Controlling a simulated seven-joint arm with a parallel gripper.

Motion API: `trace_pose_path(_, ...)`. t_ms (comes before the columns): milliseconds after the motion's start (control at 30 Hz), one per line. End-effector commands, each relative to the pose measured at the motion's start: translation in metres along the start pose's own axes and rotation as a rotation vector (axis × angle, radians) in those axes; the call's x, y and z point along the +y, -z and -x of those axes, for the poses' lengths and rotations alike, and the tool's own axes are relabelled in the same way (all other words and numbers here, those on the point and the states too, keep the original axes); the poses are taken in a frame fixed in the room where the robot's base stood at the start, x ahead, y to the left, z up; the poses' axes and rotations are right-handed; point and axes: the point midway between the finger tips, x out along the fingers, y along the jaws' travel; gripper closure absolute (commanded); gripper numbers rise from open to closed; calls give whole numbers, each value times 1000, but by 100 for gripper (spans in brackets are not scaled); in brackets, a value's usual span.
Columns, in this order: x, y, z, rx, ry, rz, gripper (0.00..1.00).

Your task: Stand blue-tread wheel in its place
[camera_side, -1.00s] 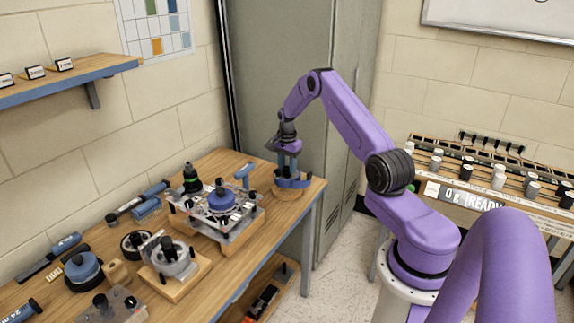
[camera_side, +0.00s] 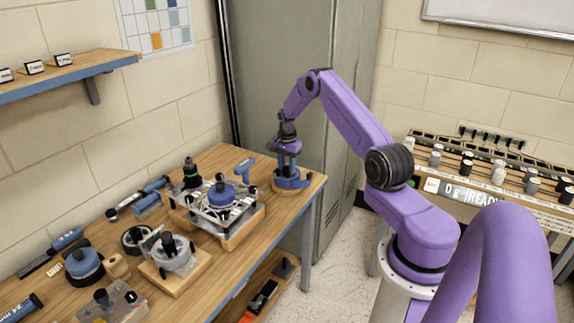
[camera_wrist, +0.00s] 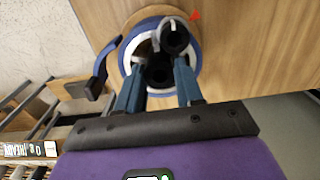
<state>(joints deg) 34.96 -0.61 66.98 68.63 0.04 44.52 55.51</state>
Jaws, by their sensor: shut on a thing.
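The blue-tread wheel (camera_side: 295,183) is at the far right corner of the bench, over a round wooden base (camera_side: 290,191). In the wrist view the wheel shows a blue outer band (camera_wrist: 197,55), a pale inner ring and a dark middle. My gripper (camera_side: 287,170) points down with its blue fingers inside the band's outline, shut on the wheel. The fingers also show in the wrist view (camera_wrist: 158,88). The contact between fingers and wheel, and the wheel's underside, are hidden.
A clear-plate fixture with a blue disc (camera_side: 221,193) stands left of my gripper. A grey roller fixture (camera_side: 174,254) and another blue disc (camera_side: 85,263) are nearer. A blue curved arm with a black end (camera_wrist: 101,72) sits beside the wheel. The bench edge is close.

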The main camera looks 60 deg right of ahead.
Motion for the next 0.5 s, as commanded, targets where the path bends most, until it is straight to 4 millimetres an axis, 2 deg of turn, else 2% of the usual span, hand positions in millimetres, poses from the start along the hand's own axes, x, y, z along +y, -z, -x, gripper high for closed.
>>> trace_pose_path(400,0,0,-8,0,0,0,100)
trace_pose_path(433,0,0,-8,0,1,0,57)
trace_pose_path(500,0,0,-8,0,1,0,35)
